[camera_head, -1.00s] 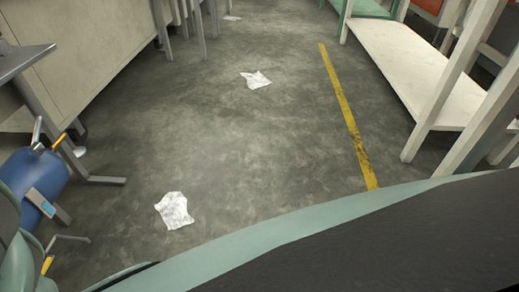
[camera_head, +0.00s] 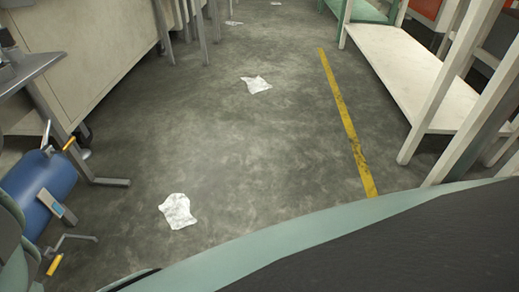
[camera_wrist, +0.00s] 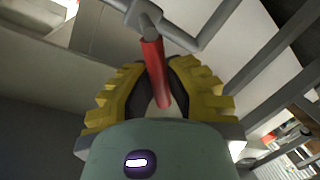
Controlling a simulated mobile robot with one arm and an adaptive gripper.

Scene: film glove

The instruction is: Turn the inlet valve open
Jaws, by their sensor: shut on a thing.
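In the wrist view my gripper (camera_wrist: 158,85) has two yellow ridged fingers with dark inner pads. They are shut around a red rod-shaped handle (camera_wrist: 153,62). The handle's upper end joins a grey hub (camera_wrist: 146,16) with thin grey bars going off to both sides. I take this for the inlet valve's handle, but no label shows. The valve body is not clearly visible. My gripper does not show in the head view.
In the head view a blue cylinder (camera_head: 42,192) with yellow-ended levers lies at the left, near a grey table (camera_head: 28,70). White papers (camera_head: 178,211) lie on the floor (camera_head: 250,150). A white rack (camera_head: 400,75) stands right of a yellow line (camera_head: 345,120).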

